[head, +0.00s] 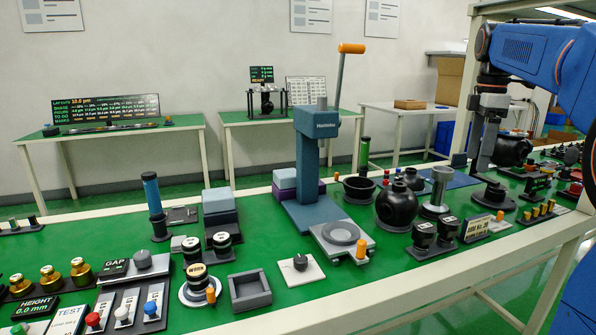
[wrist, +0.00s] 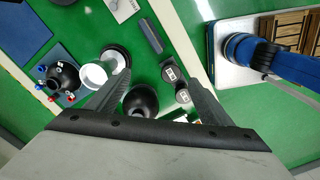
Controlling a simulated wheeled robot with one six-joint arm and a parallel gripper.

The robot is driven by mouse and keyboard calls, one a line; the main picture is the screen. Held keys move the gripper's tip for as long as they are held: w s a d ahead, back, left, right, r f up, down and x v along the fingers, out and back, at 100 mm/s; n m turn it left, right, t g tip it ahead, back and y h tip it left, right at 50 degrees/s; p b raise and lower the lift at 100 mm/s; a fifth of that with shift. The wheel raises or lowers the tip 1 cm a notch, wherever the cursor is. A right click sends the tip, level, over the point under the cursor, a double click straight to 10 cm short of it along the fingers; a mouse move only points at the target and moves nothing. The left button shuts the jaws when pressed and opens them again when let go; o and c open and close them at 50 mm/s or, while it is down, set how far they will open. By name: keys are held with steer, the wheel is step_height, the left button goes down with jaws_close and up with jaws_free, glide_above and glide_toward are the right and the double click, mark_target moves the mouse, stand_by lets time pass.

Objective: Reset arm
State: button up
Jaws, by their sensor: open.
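My gripper (head: 484,172) hangs fingers-down from my blue arm at the right of the head view, over the right part of the green workbench (head: 290,258). In the wrist view my gripper (wrist: 153,80) shows two dark fingers spread wide apart, with nothing held between them. A black round-bodied part (wrist: 140,102) lies below, between the fingers in the picture. A white cup-like part (wrist: 92,77) is beside the left finger. From these views I cannot tell the exact height of the fingertips above the bench.
A blue press (head: 311,170) with an orange-handled lever stands mid-bench. A black sphere (head: 397,207) and a grey flanged cylinder (head: 437,190) stand left of my gripper. Gauges and knobs crowd the bench's front left. A display board (head: 105,110) stands on a rear table.

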steer(key=s+a+f+m+t, duration=0.1)
steer(key=s+a+f+m, duration=0.35)
steer(key=s, duration=0.35)
steer(key=s+a+f+m+t, duration=0.1)
steer(key=s+a+f+m, duration=0.2)
steer(key=s+a+f, duration=0.4)
steer(key=s+a+f+m+t, duration=0.2)
steer(key=s+f+m, duration=0.4)
steer(key=s+f, duration=0.8)
step_height(320, 180, down, 2)
steer(key=shift+s+a+f+t, duration=0.15)
steer(key=shift+s+a+t, duration=0.15)
steer(key=shift+a, duration=0.55)
